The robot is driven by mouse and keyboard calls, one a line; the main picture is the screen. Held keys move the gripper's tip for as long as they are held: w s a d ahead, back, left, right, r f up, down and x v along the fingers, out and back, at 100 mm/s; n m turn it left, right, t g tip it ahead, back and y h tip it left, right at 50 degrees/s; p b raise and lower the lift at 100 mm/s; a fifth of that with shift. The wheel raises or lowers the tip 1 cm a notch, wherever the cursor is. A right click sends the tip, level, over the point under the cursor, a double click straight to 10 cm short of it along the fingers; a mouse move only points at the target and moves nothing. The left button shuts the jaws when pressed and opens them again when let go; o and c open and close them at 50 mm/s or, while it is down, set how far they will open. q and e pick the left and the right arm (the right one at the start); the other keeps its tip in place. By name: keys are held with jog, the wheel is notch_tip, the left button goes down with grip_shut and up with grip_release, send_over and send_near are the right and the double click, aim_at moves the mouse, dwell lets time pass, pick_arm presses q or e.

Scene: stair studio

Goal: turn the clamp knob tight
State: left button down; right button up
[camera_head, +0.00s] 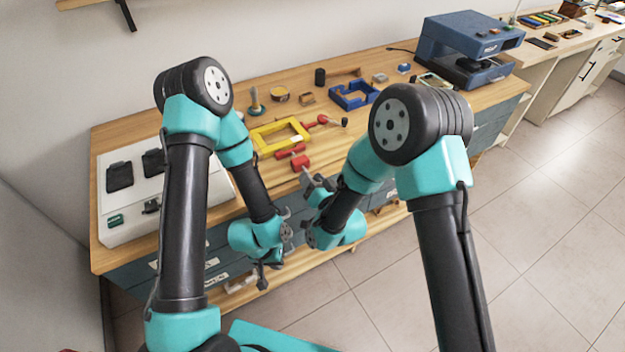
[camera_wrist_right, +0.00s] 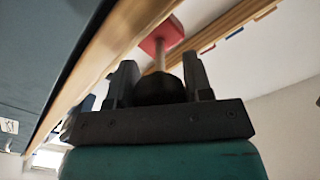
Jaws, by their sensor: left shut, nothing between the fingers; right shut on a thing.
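The red clamp (camera_head: 301,162) sits at the front edge of the wooden bench. In the right wrist view the red clamp body (camera_wrist_right: 162,35) shows past the bench edge, with a pale shaft leading to a dark round knob (camera_wrist_right: 160,91). My right gripper (camera_wrist_right: 159,72) is shut on this knob, one finger on each side. In the head view my right gripper (camera_head: 312,184) is just in front of the bench edge, and the knob is hidden. My left gripper (camera_head: 267,275) is shut and empty, lower down in front of the bench.
A yellow frame (camera_head: 280,139), a blue frame (camera_head: 354,97) and several small parts lie on the bench (camera_head: 230,105). A white board (camera_head: 112,225) with dark parts is at the left. A blue machine (camera_head: 468,45) stands at the back right. The floor at the right is clear.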

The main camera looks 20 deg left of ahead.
dwell(0.3)
jog(key=o, duration=0.9)
